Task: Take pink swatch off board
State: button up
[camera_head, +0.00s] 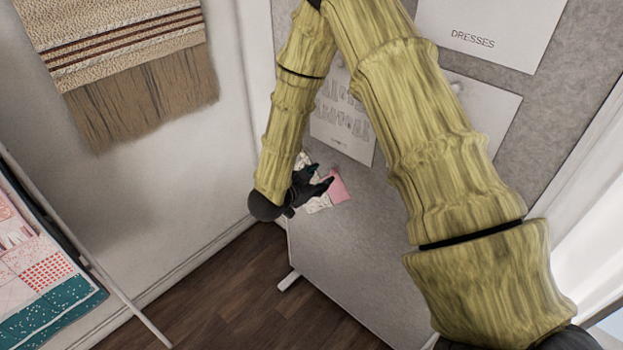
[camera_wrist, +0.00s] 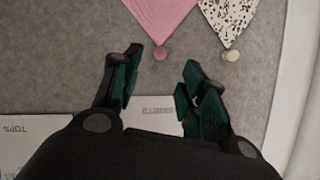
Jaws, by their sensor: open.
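The pink swatch (camera_head: 340,188) hangs on the grey board (camera_head: 350,255) in the head view, partly hidden by my gripper (camera_head: 322,184). In the wrist view the pink swatch (camera_wrist: 160,14) is at the top, its tip pointing down at a round pink pin (camera_wrist: 160,53). My gripper (camera_wrist: 163,64) is open and empty in the wrist view. Its fingertips are on either side of the pink pin, just below the swatch. I cannot tell how far they are from the board.
A speckled swatch (camera_wrist: 231,18) with a pale pin (camera_wrist: 231,55) hangs close right of the pink one. Paper sheets, one marked DRESSES (camera_head: 480,35), are on the board. A fringed textile (camera_head: 120,60) hangs on the left wall. Patterned fabric (camera_head: 40,265) hangs at lower left.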

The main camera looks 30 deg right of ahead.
aim_at(332, 172)
jog(key=shift+p+x, duration=1)
jog(key=shift+x, duration=2.45)
grip_shut()
jog(key=shift+s+a, duration=0.25)
jog(key=shift+a, duration=0.5)
jog(key=shift+s+a, duration=0.25)
jog(key=shift+a, duration=0.5)
jog(key=s+a, duration=0.3)
jog(key=a, duration=0.6)
jog(key=shift+a, duration=0.15)
